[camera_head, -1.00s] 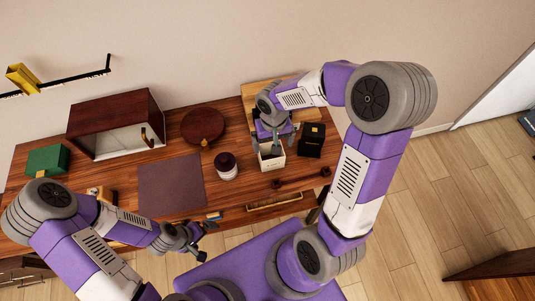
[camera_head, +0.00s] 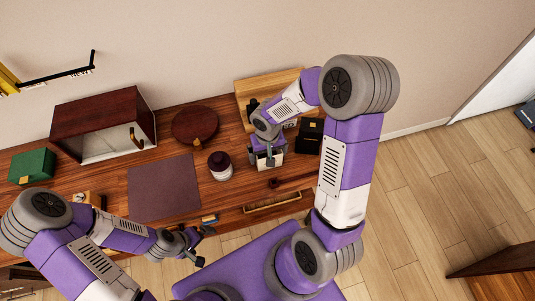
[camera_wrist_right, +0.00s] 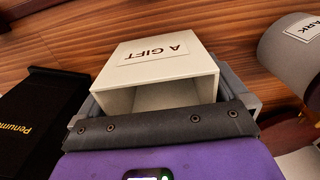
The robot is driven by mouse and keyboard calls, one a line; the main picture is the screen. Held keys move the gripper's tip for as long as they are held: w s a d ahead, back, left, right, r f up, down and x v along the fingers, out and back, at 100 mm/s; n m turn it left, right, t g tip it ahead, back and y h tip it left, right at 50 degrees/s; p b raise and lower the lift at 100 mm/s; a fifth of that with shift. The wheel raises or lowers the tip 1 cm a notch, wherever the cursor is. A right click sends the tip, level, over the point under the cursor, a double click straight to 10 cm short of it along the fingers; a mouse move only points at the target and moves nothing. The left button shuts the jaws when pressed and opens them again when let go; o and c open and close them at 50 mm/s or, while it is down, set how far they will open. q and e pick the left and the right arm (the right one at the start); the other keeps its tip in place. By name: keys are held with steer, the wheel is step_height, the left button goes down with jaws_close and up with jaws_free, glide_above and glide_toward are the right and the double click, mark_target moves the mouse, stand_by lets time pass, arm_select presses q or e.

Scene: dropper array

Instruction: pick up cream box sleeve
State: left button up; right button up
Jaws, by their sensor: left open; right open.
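The cream box sleeve (camera_wrist_right: 135,78) lies on the wooden table in the right wrist view, with an "A GIFT" label on its upper face and an open end toward me. In the head view a small pale part of the sleeve (camera_head: 273,161) shows under my right gripper (camera_head: 268,156), which hides most of it. In the right wrist view my right gripper (camera_wrist_right: 165,92) is open, with grey fingers at both sides of the sleeve; I cannot tell whether they touch it. My left gripper (camera_head: 203,246) is open and empty near the table's front edge.
A black box (camera_head: 309,137) stands close right of the sleeve. A pale jar with a dark lid (camera_head: 220,168) stands to its left. A dark mat (camera_head: 163,187), a round dark red item (camera_head: 195,125), a wooden cabinet (camera_head: 98,112) and a green box (camera_head: 32,166) are further left.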

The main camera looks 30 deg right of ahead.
steer(key=shift+c, duration=0.2)
steer(key=c, duration=0.7)
